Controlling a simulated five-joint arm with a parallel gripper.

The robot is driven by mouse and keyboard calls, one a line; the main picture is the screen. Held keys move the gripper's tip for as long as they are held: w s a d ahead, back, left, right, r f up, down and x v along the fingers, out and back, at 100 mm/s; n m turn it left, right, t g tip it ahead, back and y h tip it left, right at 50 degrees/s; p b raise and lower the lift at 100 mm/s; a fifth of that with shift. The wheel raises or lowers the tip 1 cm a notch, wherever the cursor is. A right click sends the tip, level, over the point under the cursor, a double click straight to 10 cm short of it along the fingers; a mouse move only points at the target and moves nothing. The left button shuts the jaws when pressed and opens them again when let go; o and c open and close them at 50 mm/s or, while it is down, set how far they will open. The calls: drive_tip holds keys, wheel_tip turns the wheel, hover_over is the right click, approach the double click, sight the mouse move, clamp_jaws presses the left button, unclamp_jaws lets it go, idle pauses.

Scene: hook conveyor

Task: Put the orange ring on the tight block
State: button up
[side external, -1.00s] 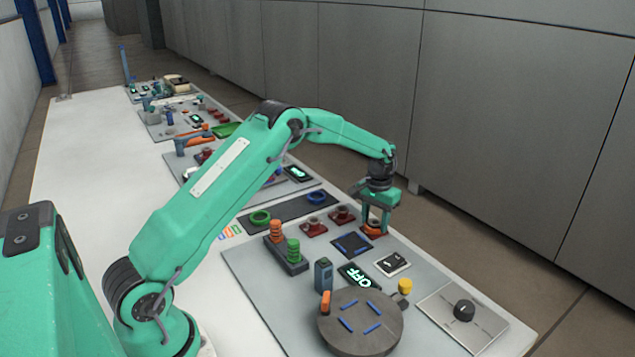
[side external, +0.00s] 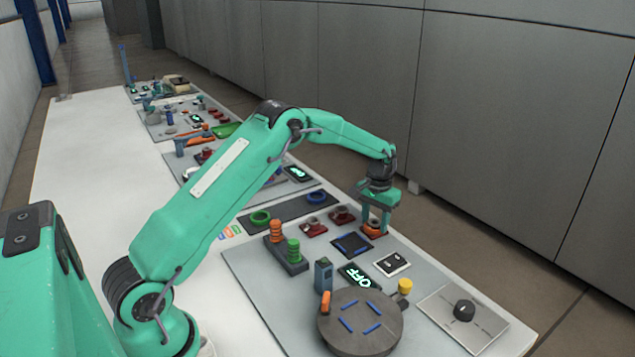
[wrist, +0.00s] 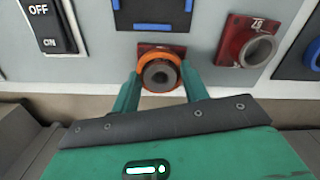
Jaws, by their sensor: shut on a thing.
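The orange ring (side external: 373,226) is at the red block (side external: 372,236) on the right side of the near panel. In the wrist view the orange ring (wrist: 144,61) circles a grey round centre over the red block (wrist: 150,48). My gripper (side external: 376,222) points down there, and its fingers (wrist: 160,76) are shut on the ring from both sides. How far down the ring sits on the block is hard to tell. No label on this block is readable.
Two other red blocks (side external: 313,227) (side external: 341,215) stand nearby. A blue-marked dark square (side external: 351,245), a switch (side external: 392,263), a display reading OFF (side external: 359,276) and a round turntable (side external: 359,336) lie nearer.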

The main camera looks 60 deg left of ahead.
drive_tip(key=o, duration=1.4)
drive_tip(key=shift+o, duration=0.2)
drive_tip(key=shift+r, duration=0.15)
wheel_tip(320, 180, up, 7)
idle(0.5)
idle(0.3)
